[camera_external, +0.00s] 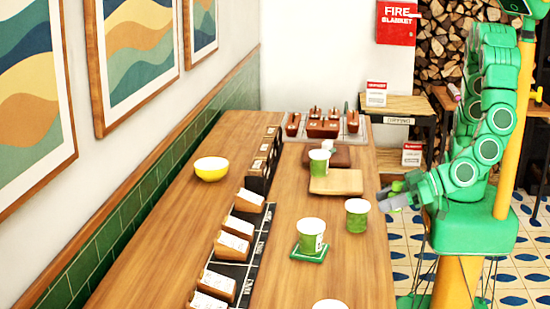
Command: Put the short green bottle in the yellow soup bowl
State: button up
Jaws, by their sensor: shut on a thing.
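The yellow soup bowl (211,168) stands upright on the wooden counter at the left, near the tiled wall, and looks empty. My gripper (384,200) is at the counter's right edge, to the right of the green cups and well away from the bowl. Its grey fingers are shut on a small green thing (398,186), which looks like the short green bottle. It is small and partly hidden by the fingers, so its shape is not clear. No other short green bottle shows clearly.
Green-and-white cups stand on the counter: one (357,215) near my gripper, one (310,235) on a green coaster, one (319,163) by a wooden board (336,182). A row of labelled wooden blocks (234,247) lies between gripper and bowl. Copper pots (323,128) stand behind.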

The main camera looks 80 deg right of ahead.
jog(key=shift+s+d+r, duration=0.2)
jog(key=shift+s+d, duration=0.15)
jog(key=shift+d, duration=0.05)
